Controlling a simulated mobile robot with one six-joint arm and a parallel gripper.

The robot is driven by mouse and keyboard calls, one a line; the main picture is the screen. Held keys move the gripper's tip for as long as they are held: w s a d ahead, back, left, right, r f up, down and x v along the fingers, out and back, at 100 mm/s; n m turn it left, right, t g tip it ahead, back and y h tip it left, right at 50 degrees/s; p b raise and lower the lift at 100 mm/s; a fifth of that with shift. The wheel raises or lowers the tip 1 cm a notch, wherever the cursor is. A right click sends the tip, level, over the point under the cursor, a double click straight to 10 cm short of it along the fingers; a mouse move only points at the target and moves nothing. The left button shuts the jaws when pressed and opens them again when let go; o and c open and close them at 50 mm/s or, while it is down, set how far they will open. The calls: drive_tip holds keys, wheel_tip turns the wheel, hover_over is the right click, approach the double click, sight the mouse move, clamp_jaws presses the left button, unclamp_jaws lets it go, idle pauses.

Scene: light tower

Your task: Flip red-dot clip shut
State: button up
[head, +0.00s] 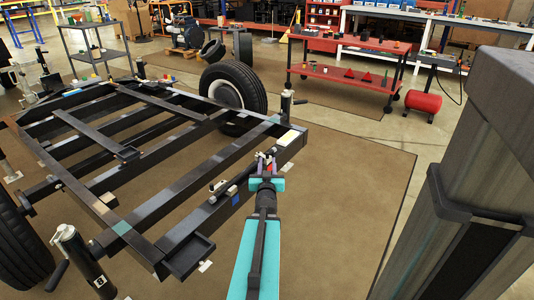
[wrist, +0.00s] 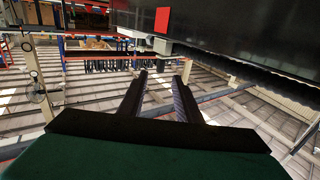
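My gripper (head: 266,165) is at the end of my teal arm, beside the right-hand rail of the black trailer frame (head: 180,195). In the wrist view its two dark fingers (wrist: 161,77) stand apart with nothing between them. A red square mark (wrist: 162,20) is on the dark beam above and ahead of the fingertips. A small pale piece (wrist: 162,45), perhaps the clip, sits at the beam's lower edge below that mark, apart from the fingers. Whether it is open or shut is too small to tell. In the head view my gripper partly covers this spot.
A blue patch (head: 235,200) and small fittings sit along the same rail. A black jack (head: 286,105) stands at the frame corner. A wheel (head: 233,88) is behind. A red cart (head: 350,80) stands farther back. The brown mat (head: 340,200) right of my arm is clear.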

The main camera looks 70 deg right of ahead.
drive_tip(key=shift+b+x, duration=1.55)
drive_tip(key=shift+x, duration=4.05)
clamp_jaws()
